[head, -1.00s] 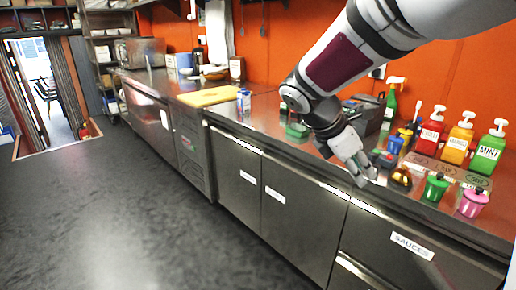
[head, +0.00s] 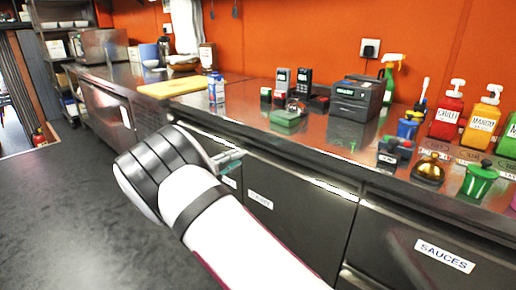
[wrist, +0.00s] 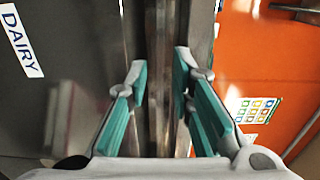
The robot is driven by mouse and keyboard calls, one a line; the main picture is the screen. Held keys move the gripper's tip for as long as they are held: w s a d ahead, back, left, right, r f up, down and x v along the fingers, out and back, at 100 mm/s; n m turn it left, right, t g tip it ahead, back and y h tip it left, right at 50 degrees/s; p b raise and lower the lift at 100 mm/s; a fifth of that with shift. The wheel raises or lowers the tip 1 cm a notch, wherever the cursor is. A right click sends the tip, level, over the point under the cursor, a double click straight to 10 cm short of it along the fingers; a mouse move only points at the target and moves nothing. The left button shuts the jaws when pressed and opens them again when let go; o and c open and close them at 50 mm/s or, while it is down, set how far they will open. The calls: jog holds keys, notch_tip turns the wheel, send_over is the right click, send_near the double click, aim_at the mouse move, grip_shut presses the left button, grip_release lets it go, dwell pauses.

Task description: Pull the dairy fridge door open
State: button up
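The dairy fridge door (wrist: 60,110) fills the left of the wrist view, with its white DAIRY label (wrist: 20,40) near the corner. A long metal edge or handle strip (wrist: 158,60) runs up the middle of that view. My gripper (wrist: 160,75) has its two teal-padded fingers apart, one on each side of this strip. I cannot tell whether either pad touches it. In the head view my gripper (head: 230,158) is at the upper edge of the under-counter doors, with the wrist hiding part of the fronts. No open gap shows at the door.
The steel counter (head: 240,112) above holds sauce bottles (head: 447,112), a black printer (head: 357,97), small pots and a yellow board (head: 180,87). A SAUCES drawer (head: 420,240) is at the right. The dark floor (head: 60,220) at the left is clear.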

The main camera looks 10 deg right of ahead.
aim_at(261, 146)
jog(key=b+x, duration=0.3)
jog(key=x, duration=1)
jog(key=shift+w+d+b, duration=0.2)
jog(key=shift+d+b, duration=0.05)
jog(key=shift+b, duration=0.05)
jog(key=shift+c, duration=0.6)
grip_shut()
